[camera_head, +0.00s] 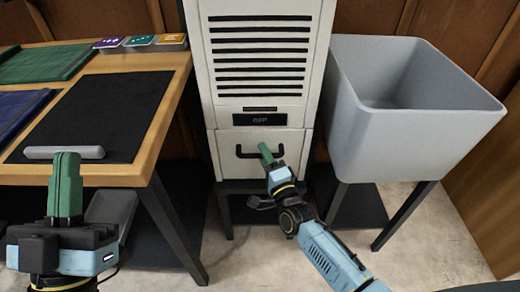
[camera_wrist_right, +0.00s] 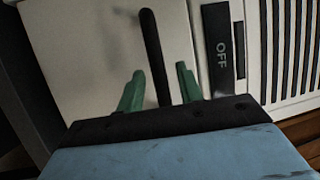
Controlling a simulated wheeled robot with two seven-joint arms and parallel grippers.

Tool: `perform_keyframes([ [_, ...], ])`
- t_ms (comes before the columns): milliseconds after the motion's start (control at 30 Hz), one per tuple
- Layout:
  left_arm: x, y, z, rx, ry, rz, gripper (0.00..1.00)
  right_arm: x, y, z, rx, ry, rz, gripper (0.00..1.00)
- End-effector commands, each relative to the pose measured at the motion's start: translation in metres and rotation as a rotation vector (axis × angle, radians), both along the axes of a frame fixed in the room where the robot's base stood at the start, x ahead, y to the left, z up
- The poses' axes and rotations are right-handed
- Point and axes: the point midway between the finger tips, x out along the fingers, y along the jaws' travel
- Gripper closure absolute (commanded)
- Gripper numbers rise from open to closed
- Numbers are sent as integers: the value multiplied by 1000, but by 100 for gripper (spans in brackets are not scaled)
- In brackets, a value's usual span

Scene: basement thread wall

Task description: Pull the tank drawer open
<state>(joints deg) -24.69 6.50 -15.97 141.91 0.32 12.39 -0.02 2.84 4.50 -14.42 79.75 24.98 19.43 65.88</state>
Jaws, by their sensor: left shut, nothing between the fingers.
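The tank drawer (camera_head: 226,146) is the cream lower panel of the tall vented cabinet, and its front looks flush with the cabinet. Its black bar handle (camera_head: 243,154) also shows in the right wrist view (camera_wrist_right: 151,40). My right gripper (camera_head: 266,150) is at the handle. In the right wrist view, its green fingers (camera_wrist_right: 160,88) are apart, one on each side of the bar, with a visible gap on both sides. My left gripper (camera_head: 66,158) is shut and empty, in front of the wooden table at the left.
An OFF display (camera_head: 260,119) sits above the drawer. A grey tub (camera_head: 425,122) on dark legs stands to the right. The wooden table (camera_head: 140,172) at the left carries a black mat (camera_head: 105,110) and a grey bar (camera_head: 90,152). Bare floor (camera_head: 420,245) lies in front.

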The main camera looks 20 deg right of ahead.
Motion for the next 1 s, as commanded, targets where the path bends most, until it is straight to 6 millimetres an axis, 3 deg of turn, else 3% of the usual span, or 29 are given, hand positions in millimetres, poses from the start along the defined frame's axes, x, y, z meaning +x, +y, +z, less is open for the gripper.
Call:
perform_keyframes([
  [367, -1, 0, 1, -3, -10, 0, 100, 2, 0, 1, 0, 0, -1, 64],
  [633, -1, 0, 1, -3, -8, 0, 100, 2, 0, 1, 0, 0, -1, 99],
  [1000, 0, 0, 0, -1, -2, -1, 100, 1, 1, 1, -1, 0, -1, 100],
])
